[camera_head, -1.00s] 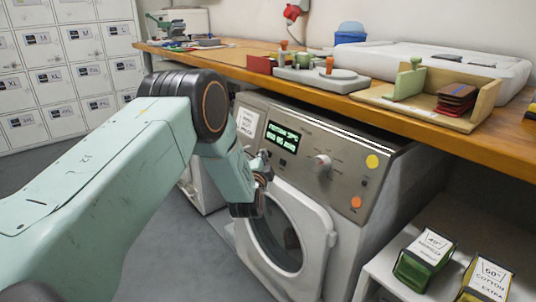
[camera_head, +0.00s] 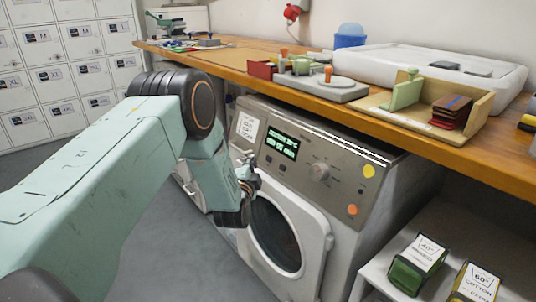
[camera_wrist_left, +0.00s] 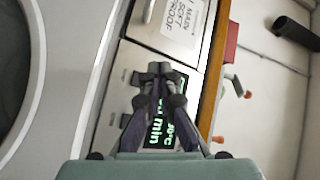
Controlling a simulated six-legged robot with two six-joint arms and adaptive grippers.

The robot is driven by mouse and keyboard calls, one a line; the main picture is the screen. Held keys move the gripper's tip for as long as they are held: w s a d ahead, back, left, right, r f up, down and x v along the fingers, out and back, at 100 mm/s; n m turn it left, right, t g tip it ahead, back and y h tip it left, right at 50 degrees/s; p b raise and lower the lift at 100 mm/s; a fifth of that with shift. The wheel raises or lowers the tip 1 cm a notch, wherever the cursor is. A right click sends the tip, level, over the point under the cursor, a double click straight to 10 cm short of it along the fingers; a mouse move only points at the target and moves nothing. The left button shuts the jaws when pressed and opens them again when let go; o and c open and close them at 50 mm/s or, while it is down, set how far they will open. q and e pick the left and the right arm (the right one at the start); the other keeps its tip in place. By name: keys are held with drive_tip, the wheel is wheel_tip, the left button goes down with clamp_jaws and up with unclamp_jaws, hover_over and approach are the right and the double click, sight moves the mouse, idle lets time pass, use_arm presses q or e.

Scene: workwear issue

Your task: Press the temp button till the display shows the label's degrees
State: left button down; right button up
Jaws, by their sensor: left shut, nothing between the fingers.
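The washing machine (camera_head: 330,235) stands under the bench, with a lit green display (camera_head: 281,146) on its sloping panel. The display's text seems to name cotton and degrees, but the figures are too small to read surely. In the left wrist view, the display (camera_wrist_left: 162,134) is partly hidden behind my fingers. My left gripper (camera_head: 250,177) is shut and empty, left of and below the display; its closed tips also show in the left wrist view (camera_wrist_left: 160,70). Small panel buttons (camera_wrist_left: 125,120) lie beside the display; which is temp is unreadable. A white printed label (camera_head: 247,127) is left of the display.
A round knob (camera_head: 319,171), a yellow disc (camera_head: 369,171) and an orange disc (camera_head: 352,210) are on the panel's right. Boxes marked 40° (camera_head: 420,262) and 60° (camera_head: 478,283) stand lower right. The wooden bench (camera_head: 425,133) overhangs the machine.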

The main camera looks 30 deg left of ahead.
use_arm(q)
drive_tip(key=shift+s+a+r+p, duration=0.15)
drive_tip(key=shift+s+a+p, duration=0.05)
drive_tip(key=shift+s+p, duration=0.2)
drive_tip(key=shift+s+a+r+p, duration=0.15)
drive_tip(key=shift+s+p, duration=0.1)
drive_tip(key=shift+s, duration=0.2)
idle(2.2)
